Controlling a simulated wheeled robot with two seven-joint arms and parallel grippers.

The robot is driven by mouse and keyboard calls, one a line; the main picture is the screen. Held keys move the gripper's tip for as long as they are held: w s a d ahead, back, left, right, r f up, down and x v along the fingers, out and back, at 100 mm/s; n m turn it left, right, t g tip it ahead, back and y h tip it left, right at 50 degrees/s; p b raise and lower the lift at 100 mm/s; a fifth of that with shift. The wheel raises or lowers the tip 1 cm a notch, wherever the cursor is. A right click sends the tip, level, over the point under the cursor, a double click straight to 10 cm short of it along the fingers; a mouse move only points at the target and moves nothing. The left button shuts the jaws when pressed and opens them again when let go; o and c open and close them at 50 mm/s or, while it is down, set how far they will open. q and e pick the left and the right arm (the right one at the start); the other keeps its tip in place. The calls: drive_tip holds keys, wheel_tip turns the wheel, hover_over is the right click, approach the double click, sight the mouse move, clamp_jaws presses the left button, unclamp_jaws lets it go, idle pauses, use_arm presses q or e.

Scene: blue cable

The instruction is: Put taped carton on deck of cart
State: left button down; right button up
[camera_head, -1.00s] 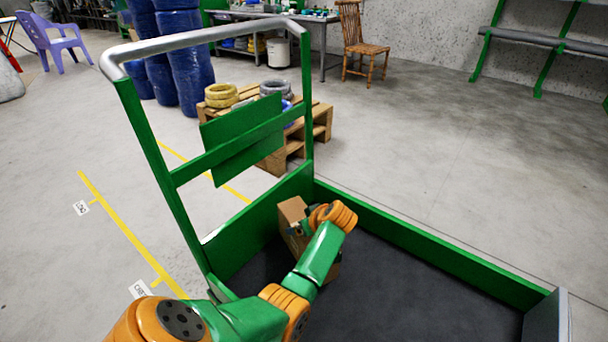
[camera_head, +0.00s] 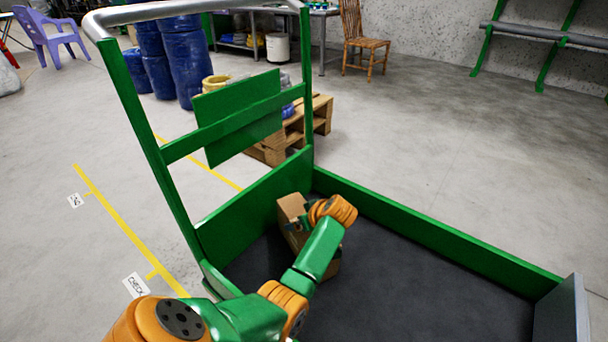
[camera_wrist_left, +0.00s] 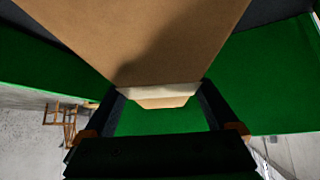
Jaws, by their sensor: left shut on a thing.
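The brown carton (camera_head: 291,207) is in the back left corner area of the cart, beside its green end panel. It also fills the upper part of the left wrist view (camera_wrist_left: 140,40), where a pale strip crosses its near edge. My left gripper (camera_wrist_left: 160,100) is shut on the carton, with dark fingers at both sides of it. In the head view my wrist covers part of the carton. The cart deck (camera_head: 420,290) is dark grey. I cannot tell whether the carton touches the deck. My right gripper is out of view.
Green side walls (camera_head: 430,230) edge the deck, and a tall green frame with a grey handle bar (camera_head: 190,10) stands at its left end. The deck right of my arm is bare. A wooden pallet stack (camera_head: 310,120) and blue barrels (camera_head: 180,60) stand behind the cart.

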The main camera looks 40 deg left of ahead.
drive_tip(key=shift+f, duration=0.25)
